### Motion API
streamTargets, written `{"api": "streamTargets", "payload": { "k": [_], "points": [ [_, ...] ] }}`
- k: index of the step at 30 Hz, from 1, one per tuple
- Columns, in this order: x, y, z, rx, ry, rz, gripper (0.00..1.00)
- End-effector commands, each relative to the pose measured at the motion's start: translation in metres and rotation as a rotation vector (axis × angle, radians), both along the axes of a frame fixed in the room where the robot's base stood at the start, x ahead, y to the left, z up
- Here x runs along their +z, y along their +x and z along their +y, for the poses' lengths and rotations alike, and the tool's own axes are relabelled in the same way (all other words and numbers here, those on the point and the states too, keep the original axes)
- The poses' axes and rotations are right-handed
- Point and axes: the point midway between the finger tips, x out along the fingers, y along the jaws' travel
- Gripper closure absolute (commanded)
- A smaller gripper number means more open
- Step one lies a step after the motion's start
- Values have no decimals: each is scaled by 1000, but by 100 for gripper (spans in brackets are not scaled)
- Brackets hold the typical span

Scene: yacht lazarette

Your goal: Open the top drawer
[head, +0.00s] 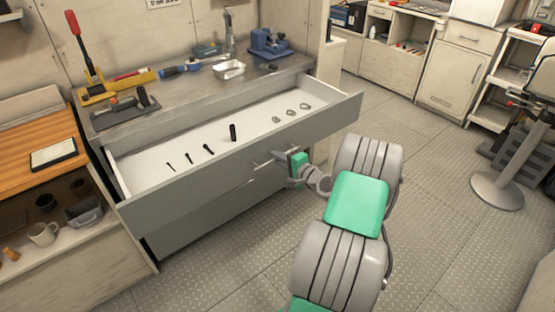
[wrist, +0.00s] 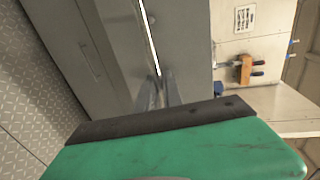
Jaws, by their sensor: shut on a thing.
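The top drawer (head: 240,168) of the grey workbench cabinet stands pulled well out, showing its white inside. Several small dark tools and a few metal rings lie in it. My gripper (head: 278,159) is at the middle right of the drawer front, shut on the bar handle (head: 260,164). In the wrist view the two fingertips (wrist: 160,92) are close together against the grey drawer front (wrist: 180,40). The grip itself is partly hidden by the fingers and the green gripper body.
The metal worktop (head: 190,92) carries a blue vise (head: 270,45), a yellow tool and a white tray. A wooden-topped shelf unit (head: 40,150) stands close to the drawer's left. Bare patterned floor (head: 230,260) lies before the cabinet. A round-based stand (head: 497,190) is at the right.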

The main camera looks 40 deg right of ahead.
Motion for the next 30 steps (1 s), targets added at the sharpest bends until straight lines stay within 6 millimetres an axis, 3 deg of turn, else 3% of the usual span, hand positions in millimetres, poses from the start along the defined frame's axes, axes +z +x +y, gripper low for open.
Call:
{"api": "streamTargets", "payload": {
  "k": [12, 13, 20, 30],
  "points": [
    [-2, 2, 7, 13, 9, 3, 100],
    [-2, 2, 7, 13, 9, 3, 88],
    [-1, 1, 3, 4, 4, 1, 69],
    [1, -7, 0, -1, 3, 1, 68]
  ]
}}
